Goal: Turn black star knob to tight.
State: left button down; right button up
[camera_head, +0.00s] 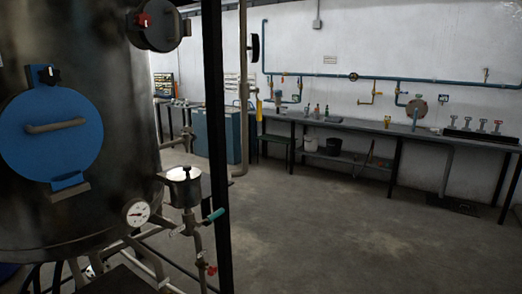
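A small black star knob (47,76) sits at the top of a round blue hatch (50,148) on the large dark tank (110,150) at the left. The hatch lies against the tank wall and has a grey bar handle (56,126) across its middle. Whether the knob is tight or loose cannot be told from here. Neither of my grippers is in view.
A red star knob (144,19) is on a smaller round cover (163,28) higher on the tank. A gauge (137,212), a metal pot (184,186) and a teal-handled valve (213,216) stick out near the dark post (215,130). The floor (310,230) to the right is clear.

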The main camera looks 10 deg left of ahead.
aim_at(48, 76)
jog(key=u, duration=1.5)
